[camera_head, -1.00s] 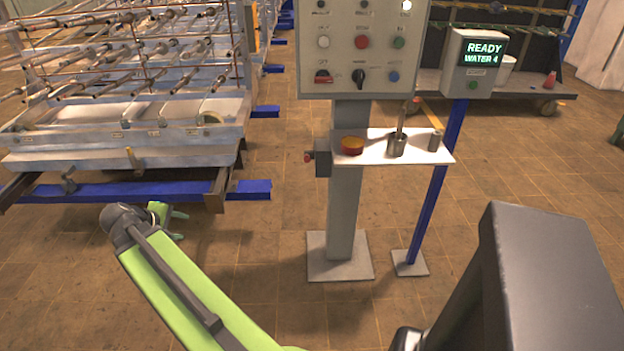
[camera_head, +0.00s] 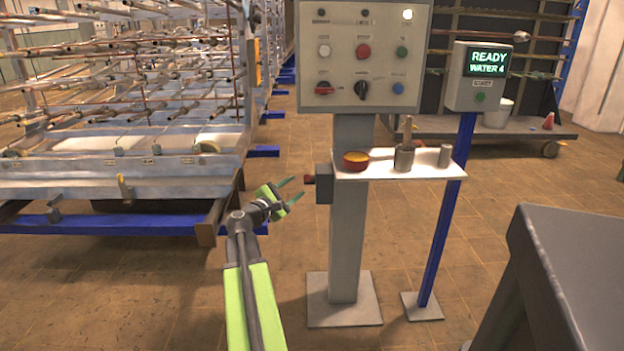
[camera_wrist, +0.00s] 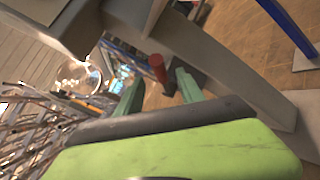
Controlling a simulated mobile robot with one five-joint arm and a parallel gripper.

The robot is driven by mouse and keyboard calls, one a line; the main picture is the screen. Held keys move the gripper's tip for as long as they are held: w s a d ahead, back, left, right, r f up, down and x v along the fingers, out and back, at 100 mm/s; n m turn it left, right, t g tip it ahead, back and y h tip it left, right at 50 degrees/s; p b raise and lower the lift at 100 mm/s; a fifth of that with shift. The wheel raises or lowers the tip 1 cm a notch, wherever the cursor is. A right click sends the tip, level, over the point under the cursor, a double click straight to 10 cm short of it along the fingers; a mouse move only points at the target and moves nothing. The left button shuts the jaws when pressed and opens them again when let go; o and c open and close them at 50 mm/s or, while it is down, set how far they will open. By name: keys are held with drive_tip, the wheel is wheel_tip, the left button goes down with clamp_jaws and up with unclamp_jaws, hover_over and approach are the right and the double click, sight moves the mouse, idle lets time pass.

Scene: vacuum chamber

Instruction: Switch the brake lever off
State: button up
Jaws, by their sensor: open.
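A red-tipped handle (camera_head: 310,180) sticks out to the left from a small grey box (camera_head: 324,184) on the side of the control post; I take it for the brake lever, though no label is readable. My gripper (camera_head: 298,187) is open, with its green fingers pointing right at the handle, very close to it. In the wrist view the red handle (camera_wrist: 157,67) appears between the two spread fingertips of my gripper (camera_wrist: 158,88). I cannot tell whether either finger touches it. Nothing is held.
The control panel (camera_head: 346,125) is on the post above. A rack on a metal frame (camera_head: 120,190) stands at left. A READY display (camera_head: 483,75) stands at right. Floor before the post is clear.

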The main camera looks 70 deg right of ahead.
drive_tip(key=x, duration=1.1)
drive_tip(key=shift+d, duration=0.2)
drive_tip(key=shift+f, duration=0.1)
clamp_jaws()
drive_tip(key=shift+a, duration=0.1)
drive_tip(key=shift+s, duration=0.15)
idle(0.4)
